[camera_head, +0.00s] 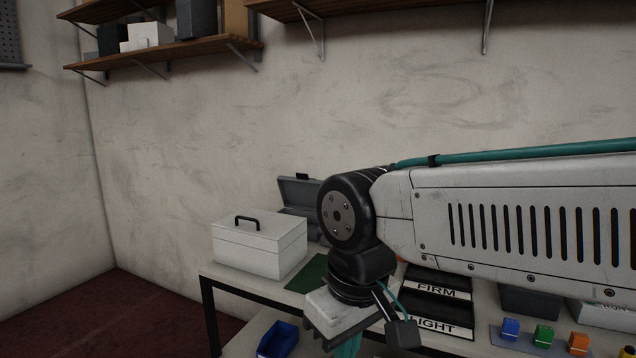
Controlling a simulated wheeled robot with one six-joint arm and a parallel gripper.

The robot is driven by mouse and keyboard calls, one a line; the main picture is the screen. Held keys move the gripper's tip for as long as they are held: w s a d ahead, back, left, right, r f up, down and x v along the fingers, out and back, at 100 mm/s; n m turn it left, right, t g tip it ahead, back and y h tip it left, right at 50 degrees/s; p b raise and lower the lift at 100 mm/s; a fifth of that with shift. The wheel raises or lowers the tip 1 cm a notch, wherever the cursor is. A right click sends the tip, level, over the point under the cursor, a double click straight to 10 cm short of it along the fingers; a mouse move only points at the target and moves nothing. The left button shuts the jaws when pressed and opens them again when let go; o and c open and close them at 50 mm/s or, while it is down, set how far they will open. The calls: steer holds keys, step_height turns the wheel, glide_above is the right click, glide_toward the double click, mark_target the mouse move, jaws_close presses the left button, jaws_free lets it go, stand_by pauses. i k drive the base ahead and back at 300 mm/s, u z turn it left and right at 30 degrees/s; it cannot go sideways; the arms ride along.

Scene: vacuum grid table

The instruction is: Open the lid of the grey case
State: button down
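The grey case (297,192) stands at the back of the table, behind and to the right of a white box. Its lid is raised and leans back near the wall, with a small dark latch or handle on its top edge. My arm's wrist covers the right part of the case, so most of its base and inside are hidden. My gripper (347,347) points down in front of the case, apart from it in the picture. Its fingertips are cut off by the bottom edge, so its opening does not show.
A closed white box (260,243) with a black handle stands at the table's left end. A green mat (307,274) lies beside it. Black panels marked FIRM (436,292) and LIGHT (432,326), and several coloured blocks (545,336), are to the right. A blue bin (278,340) sits below.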

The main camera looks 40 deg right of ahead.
mark_target(300, 192)
steer(key=z, duration=0.1)
steer(key=k, duration=0.4)
steer(key=u, duration=0.9)
steer(key=i, duration=1.6)
steer(key=z, duration=1.1)
steer(key=i, duration=0.7)
steer(key=z, duration=0.65)
